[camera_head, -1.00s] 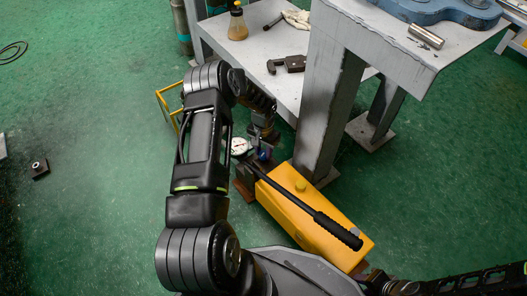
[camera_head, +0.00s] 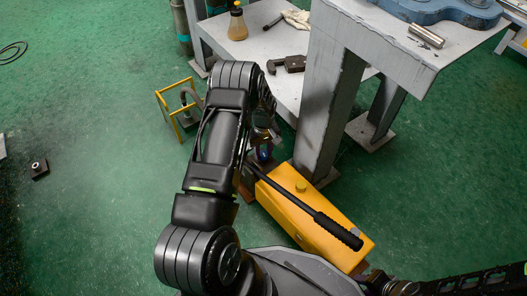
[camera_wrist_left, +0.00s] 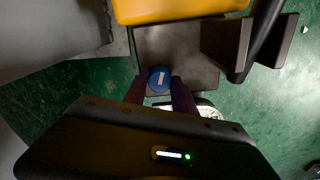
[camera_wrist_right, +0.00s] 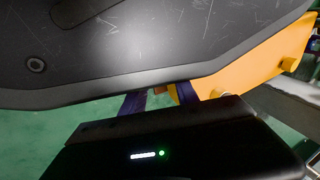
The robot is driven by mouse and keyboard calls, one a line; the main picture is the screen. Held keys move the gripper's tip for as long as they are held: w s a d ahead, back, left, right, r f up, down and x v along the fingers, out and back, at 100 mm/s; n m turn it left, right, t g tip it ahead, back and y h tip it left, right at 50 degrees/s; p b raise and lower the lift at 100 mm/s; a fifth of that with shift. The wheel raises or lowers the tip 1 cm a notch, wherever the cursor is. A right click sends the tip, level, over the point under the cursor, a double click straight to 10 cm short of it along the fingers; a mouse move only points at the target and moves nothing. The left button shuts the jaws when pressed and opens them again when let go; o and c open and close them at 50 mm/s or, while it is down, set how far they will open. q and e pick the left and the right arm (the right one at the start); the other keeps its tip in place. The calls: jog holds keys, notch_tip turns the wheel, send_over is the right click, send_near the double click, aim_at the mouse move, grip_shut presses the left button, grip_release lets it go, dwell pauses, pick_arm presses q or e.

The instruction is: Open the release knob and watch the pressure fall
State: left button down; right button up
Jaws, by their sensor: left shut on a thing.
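The yellow hand pump (camera_head: 315,220) lies on the green floor, with its black handle (camera_head: 330,227) along its top. The blue release knob (camera_wrist_left: 160,79), with a white mark, sits at the pump's far end. My left gripper (camera_wrist_left: 159,86) is shut on it, one finger on either side. In the head view the knob (camera_head: 264,153) shows only in part beside my left arm. The white pressure gauge (camera_wrist_left: 208,111) shows only its edge in the left wrist view; its reading is hidden. My right gripper (camera_wrist_right: 160,98) is open and empty near the yellow pump body (camera_wrist_right: 245,65).
A grey bench leg (camera_head: 328,110) stands close right of the pump. A low grey shelf (camera_head: 255,50) holds a bottle (camera_head: 238,22) and a dark clamp (camera_head: 287,64). A yellow frame (camera_head: 180,108) stands left of it. The floor at left is mostly clear.

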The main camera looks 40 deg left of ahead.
aim_at(264, 154)
pick_arm(q)
jog(key=shift+n, duration=0.7)
jog(key=c, duration=1)
grip_release()
notch_tip(264, 154, up, 7)
jog(key=p, duration=0.3)
jog(key=shift+r, duration=0.4)
